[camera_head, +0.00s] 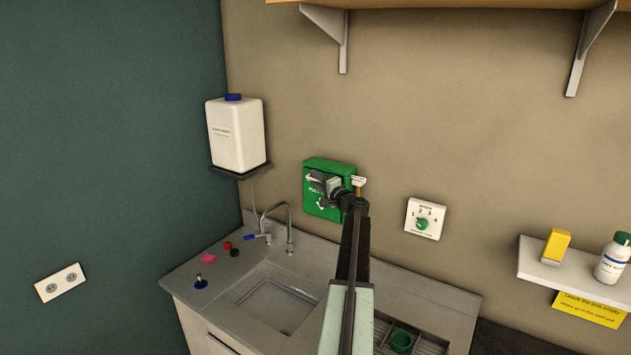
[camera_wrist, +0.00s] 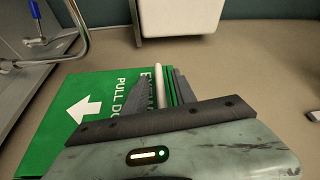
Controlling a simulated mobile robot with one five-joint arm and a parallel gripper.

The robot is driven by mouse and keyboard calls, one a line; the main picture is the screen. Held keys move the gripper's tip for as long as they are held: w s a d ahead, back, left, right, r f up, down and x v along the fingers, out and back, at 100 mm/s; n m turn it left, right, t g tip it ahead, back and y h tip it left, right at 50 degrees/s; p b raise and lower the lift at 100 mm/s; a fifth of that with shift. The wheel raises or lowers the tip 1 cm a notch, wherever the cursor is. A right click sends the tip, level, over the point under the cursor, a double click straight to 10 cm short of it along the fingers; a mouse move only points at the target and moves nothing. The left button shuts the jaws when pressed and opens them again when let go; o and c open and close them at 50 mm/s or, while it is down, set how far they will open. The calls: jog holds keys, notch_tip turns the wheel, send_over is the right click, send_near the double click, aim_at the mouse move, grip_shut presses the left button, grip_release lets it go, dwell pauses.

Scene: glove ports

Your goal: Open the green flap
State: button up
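The green flap (camera_head: 318,205) is on the beige wall above the counter, with white "PULL" lettering and white arrows. It looks closed, lying flat against the wall, though my arm hides much of its right side. In the wrist view the green flap (camera_wrist: 52,125) shows an arrow and "PULL DO…" lettering. A pale bar (camera_wrist: 159,82) lies between my gripper's dark fingers. My gripper (camera_head: 324,183) is in front of the flap. In the wrist view my gripper (camera_wrist: 160,76) is open, with green showing between the bar and the right finger.
A white jug (camera_head: 236,135) stands on a bracket left of the flap. A sink (camera_head: 275,300) with a tap (camera_head: 289,228) is below. A white dial plate (camera_head: 425,219) is to the right. A small white tag (camera_head: 358,181) is close beside my arm.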

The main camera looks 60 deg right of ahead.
grip_shut()
jog(key=shift+a, duration=0.1)
dwell(1.2)
